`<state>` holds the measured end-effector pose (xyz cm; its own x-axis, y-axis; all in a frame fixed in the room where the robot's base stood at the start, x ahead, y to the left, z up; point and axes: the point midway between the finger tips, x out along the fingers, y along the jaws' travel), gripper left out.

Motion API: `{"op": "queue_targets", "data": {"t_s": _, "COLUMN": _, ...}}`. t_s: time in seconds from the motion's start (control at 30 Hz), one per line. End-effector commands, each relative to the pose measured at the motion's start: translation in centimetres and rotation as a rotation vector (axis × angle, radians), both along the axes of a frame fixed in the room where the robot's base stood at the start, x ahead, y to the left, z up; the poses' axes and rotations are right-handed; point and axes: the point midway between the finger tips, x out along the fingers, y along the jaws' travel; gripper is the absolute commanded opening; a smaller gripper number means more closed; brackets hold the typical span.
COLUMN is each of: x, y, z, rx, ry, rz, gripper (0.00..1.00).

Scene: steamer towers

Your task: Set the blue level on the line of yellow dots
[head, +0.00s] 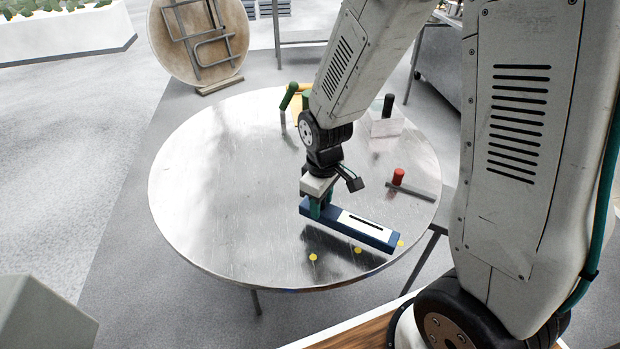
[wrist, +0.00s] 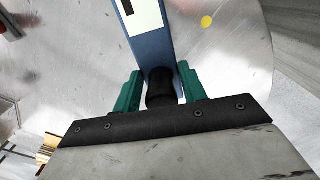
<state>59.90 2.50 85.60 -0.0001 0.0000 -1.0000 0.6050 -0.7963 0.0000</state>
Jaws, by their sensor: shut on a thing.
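The blue level (head: 375,234), a long bar with a white label and dark slot, is held near its left end by my gripper (head: 322,210). It appears raised above the round metal table, with a dark reflection below it. In the wrist view the level (wrist: 158,48) runs up and away from between the green fingers of my gripper (wrist: 160,90), which are shut on it. The yellow dots (head: 313,257) lie in a line on the table in front of and beyond the level; one dot (wrist: 207,21) shows in the wrist view, beside the level. The level may hide others.
The round metal table (head: 215,190) is clear on its left side. A red-handled tool (head: 398,177) lies at the right, and a green-handled thing (head: 289,96) stands at the back. A dark-handled trowel-like thing (head: 387,126) is at the back right.

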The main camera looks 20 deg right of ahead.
Motion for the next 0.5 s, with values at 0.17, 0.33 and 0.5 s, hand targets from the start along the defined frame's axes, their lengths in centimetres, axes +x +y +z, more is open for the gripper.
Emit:
{"op": "queue_targets", "data": {"t_s": 0.17, "x": 0.0, "y": -0.2, "z": -0.7, "rx": -0.001, "ry": 0.004, "rz": 0.001, "gripper": 0.00}}
{"op": "queue_targets", "data": {"t_s": 0.33, "x": 0.1, "y": -1.1, "z": -2.0, "rx": -0.002, "ry": 0.010, "rz": -0.001, "gripper": 0.00}}
{"op": "queue_targets", "data": {"t_s": 0.5, "x": 0.2, "y": -1.8, "z": -3.2, "rx": -0.004, "ry": 0.013, "rz": 0.000, "gripper": 0.00}}
